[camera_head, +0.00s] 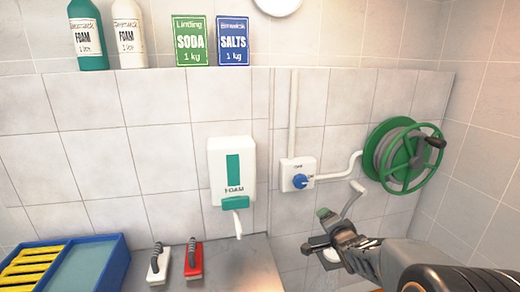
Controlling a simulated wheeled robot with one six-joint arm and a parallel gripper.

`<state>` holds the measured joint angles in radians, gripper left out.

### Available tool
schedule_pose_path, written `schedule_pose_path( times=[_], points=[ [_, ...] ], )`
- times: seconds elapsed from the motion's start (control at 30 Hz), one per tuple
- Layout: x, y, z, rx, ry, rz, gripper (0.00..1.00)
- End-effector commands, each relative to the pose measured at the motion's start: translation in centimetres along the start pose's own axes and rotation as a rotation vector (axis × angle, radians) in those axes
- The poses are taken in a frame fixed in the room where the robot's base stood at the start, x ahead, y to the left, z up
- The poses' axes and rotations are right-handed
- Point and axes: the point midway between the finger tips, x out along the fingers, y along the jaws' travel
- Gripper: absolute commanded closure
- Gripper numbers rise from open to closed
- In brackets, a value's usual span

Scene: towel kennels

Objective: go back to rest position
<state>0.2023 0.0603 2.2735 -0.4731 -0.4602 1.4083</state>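My gripper (314,231) is at the lower right, reaching in from the right edge on my dark grey arm. Its two fingers are spread apart, with a green patch on the upper one, and I see nothing held between them. A grey bent lever or spout (351,201) shows just behind and above the gripper. I cannot tell whether the two touch. A white round part shows below the gripper, partly hidden by it.
A foam dispenser (231,170), a blue-knobbed switch box (298,174) and a green hose reel (403,156) are on the tiled wall. A white brush (158,265), a red brush (193,262) and a blue tray (118,263) are at lower left. Bottles and boxes stand on the ledge above.

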Motion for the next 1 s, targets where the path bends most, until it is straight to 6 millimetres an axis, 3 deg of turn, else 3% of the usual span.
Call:
schedule_pose_path(
  times=[0.1,0.3,0.43,0.6,0.73,1.0],
  points=[
    [-2.0,3.6,0.5,-0.259,-0.052,0.244,0.19],
    [-8.8,7.1,3.3,-0.653,-0.35,0.549,0.19],
    [-14.3,7.5,6.0,-0.83,-0.606,0.608,0.19],
    [-20.4,6.3,9.0,-0.943,-0.834,0.56,0.19],
    [-22.0,4.9,9.6,-0.948,-0.815,0.509,0.19],
    [-22.7,3.5,9.5,-0.98,-0.771,0.46,0.19]
  ],
)
